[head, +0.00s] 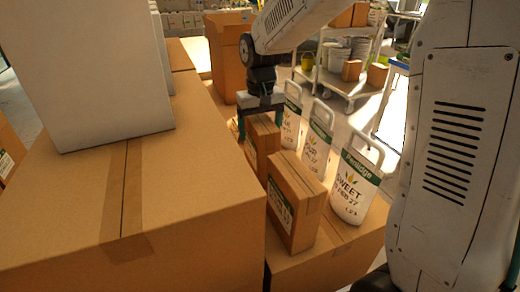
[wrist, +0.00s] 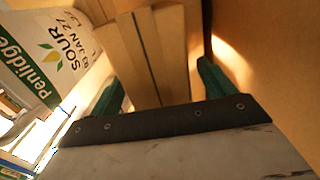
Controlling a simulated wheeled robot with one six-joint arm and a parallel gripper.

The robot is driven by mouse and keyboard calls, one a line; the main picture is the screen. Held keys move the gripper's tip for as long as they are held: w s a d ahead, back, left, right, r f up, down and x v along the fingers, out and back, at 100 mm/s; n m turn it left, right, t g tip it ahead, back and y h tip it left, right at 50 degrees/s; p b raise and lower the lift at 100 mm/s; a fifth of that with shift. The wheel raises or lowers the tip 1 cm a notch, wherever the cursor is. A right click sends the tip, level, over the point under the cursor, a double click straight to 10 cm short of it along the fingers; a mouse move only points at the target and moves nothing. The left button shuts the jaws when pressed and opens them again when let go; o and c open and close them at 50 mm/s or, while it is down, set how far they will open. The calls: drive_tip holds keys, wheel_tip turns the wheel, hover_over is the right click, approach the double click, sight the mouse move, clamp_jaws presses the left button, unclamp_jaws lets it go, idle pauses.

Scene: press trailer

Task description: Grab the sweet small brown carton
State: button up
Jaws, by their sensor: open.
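Small brown cartons stand in a row on a larger brown box. The nearest small carton (head: 296,202) has a green and white label on its left face, too oblique to read, and stands beside the jug marked SWEET (head: 352,188). My gripper (head: 259,120) is open, pointing down over a farther small carton (head: 262,143) near the jug marked SOUR (head: 318,143). In the wrist view, my gripper (wrist: 160,82) has its green fingers on either side of a taped carton (wrist: 148,45). The SOUR jug also shows there (wrist: 45,55). Contact cannot be told.
A big brown box (head: 190,190) with a white box (head: 95,75) on it rises left of the row. The jugs line its right side. A third jug (head: 290,118) stands farther back. A cart with pails (head: 345,60) is behind.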

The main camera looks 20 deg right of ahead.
drive_tip(key=shift+c, duration=0.3)
clamp_jaws()
drive_tip(key=shift+r, duration=0.1)
